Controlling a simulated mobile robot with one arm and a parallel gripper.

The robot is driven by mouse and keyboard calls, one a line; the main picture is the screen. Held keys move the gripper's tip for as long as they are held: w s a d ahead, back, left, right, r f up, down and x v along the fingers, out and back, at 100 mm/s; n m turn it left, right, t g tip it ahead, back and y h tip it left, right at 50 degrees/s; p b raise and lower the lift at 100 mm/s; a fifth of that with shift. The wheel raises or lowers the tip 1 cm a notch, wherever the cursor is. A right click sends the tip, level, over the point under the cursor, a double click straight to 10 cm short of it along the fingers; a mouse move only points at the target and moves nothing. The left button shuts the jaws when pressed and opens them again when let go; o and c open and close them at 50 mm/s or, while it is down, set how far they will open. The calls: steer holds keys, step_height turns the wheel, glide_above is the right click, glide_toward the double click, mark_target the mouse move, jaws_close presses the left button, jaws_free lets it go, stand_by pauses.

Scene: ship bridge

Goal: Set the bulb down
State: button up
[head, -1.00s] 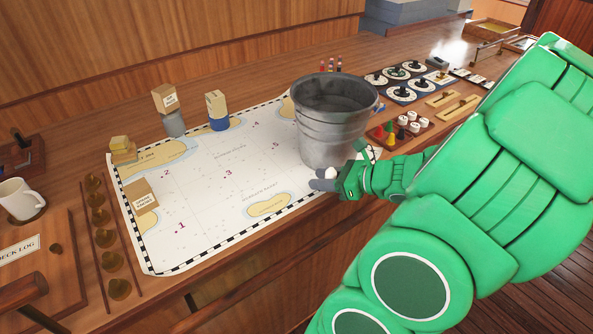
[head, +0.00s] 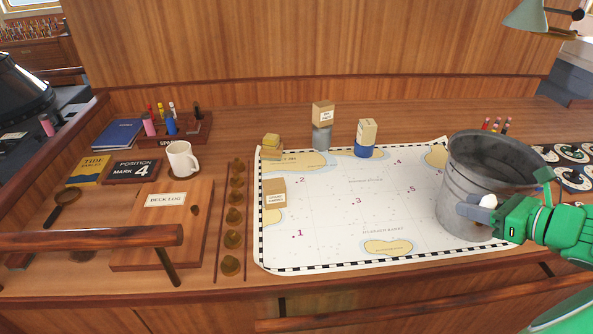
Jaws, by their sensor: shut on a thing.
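My gripper (head: 474,209) is at the right, in front of the grey metal bucket (head: 462,186). It is shut on the bulb (head: 488,201), of which only a small white part shows at the grey fingers. The rest of the bulb is hidden by the fingers. The gripper appears above the right front part of the chart (head: 330,235); I cannot tell whether it touches the bucket.
A white mug (head: 182,158), a deck log board (head: 160,222) and a wooden rail (head: 90,237) lie left. The chart's middle is clear.

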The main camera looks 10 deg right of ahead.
step_height(320, 180, up, 9)
steer(key=w+a+n+g+y, duration=0.5)
steer(key=w+a+n, duration=0.1)
steer(key=w+a, duration=1.25)
steer(key=w+a+n+g+y, duration=0.1)
steer(key=w+a+n+g, duration=0.15)
steer(key=a, duration=0.85)
steer(key=w+a+n+g, duration=0.1)
steer(key=w+a, duration=0.3)
steer(key=a, duration=0.7)
steer(key=s+a+n+g+y, duration=0.1)
steer(key=s+a+n+g, duration=0.2)
steer(key=a, duration=1.9)
steer(key=s+a+n+g, duration=0.2)
steer(key=s+a, duration=0.3)
steer(key=a, duration=0.5)
steer(key=s+a+n+g, duration=0.15)
steer(key=s+a, duration=0.35)
steer(key=a, duration=0.6)
step_height(320, 180, down, 11)
steer(key=shift+g, duration=0.4)
steer(key=shift+w+a+f, duration=4.75)
steer(key=shift+w+a, duration=0.05)
